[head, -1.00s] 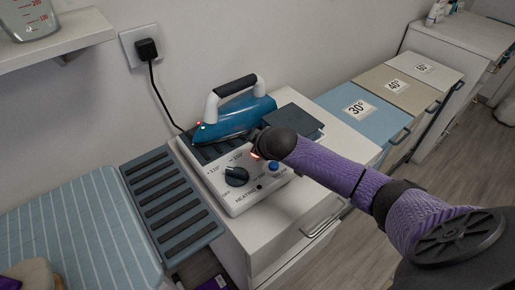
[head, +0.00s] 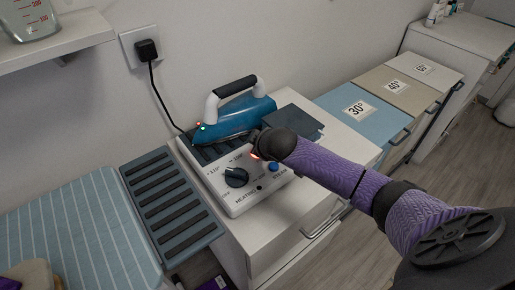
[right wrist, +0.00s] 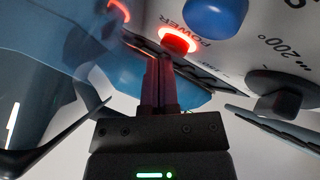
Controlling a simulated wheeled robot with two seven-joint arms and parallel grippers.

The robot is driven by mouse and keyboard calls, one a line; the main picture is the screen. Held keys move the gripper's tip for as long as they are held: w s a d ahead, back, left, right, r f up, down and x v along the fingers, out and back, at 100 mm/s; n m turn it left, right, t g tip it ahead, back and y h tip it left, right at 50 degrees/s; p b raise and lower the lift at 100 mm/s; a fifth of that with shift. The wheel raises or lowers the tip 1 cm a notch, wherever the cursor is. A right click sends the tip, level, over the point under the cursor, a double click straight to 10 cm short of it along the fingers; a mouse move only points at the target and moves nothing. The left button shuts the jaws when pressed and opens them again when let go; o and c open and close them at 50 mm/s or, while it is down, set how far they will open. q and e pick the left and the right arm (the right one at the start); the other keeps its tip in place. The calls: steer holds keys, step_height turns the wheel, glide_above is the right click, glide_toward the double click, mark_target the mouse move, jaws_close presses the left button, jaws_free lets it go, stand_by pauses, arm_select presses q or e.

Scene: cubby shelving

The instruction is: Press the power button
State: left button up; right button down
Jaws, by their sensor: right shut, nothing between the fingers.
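The power button (right wrist: 177,40) glows red in the right wrist view, beside the word POWER on the white control panel. In the head view only a red glow of the button (head: 254,157) shows at the panel's upper edge, beside my wrist. My right gripper (right wrist: 160,62) is shut and empty. Its fingertips are close to the button, just below it in the wrist picture; I cannot tell whether they touch it. In the head view my right wrist hides the fingers. My left gripper is in neither current view.
The panel also has a blue button (head: 273,167) and a black dial (head: 236,177). A blue iron (head: 235,118) with a white and black handle stands right behind the panel. A black cord runs to the wall plug (head: 147,49). A striped ironing board (head: 75,230) lies left.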

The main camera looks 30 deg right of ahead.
stand_by(0.5)
steer(key=shift+f, duration=0.45)
steer(key=shift+r+p, duration=0.5)
steer(key=shift+p, duration=0.2)
steer(key=shift+f, duration=0.15)
